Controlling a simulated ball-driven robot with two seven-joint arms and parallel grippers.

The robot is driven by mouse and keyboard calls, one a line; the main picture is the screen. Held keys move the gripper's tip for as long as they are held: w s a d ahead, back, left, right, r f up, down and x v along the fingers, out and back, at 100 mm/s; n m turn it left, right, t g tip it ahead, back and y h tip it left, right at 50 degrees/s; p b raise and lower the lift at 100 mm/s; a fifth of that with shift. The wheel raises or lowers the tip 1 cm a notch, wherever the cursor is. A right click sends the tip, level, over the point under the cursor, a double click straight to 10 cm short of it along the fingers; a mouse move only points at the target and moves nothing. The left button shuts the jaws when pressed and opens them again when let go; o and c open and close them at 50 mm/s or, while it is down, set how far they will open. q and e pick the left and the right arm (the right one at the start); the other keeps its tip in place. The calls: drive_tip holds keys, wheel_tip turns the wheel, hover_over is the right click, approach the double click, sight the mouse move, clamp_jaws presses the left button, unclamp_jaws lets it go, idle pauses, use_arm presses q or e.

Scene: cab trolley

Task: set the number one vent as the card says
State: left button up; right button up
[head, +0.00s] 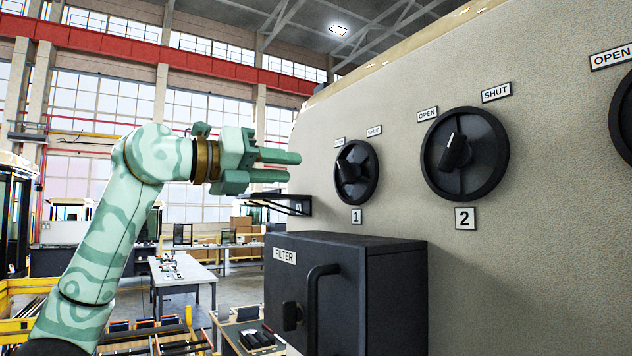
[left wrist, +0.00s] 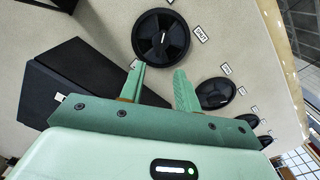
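The number one vent (head: 356,172) is a round black dial with a grip across it, on the beige wall. OPEN and SHUT labels sit above it and a number 1 plate (head: 356,216) below. Its exact setting is too small to tell. In the left wrist view, the nearest dial (left wrist: 160,37), with a SHUT label beside it, appears to be this vent. My left gripper (head: 295,166) is open and empty, left of the vent and apart from it. Its spread fingers (left wrist: 160,70) also show in the left wrist view. My right gripper is out of view. I see no readable card.
The number two vent (head: 464,153) is to the right, its grip pointing roughly up. Another dial (head: 623,118) is cut off at the right edge. A black FILTER box (head: 345,290) with a handle juts out below vent one. A dark bracket (head: 285,205) projects left of it.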

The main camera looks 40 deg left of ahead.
use_arm(q)
drive_tip(key=v, duration=0.4)
drive_tip(key=shift+s+a, duration=0.1)
drive_tip(key=shift+s, duration=0.15)
idle(0.3)
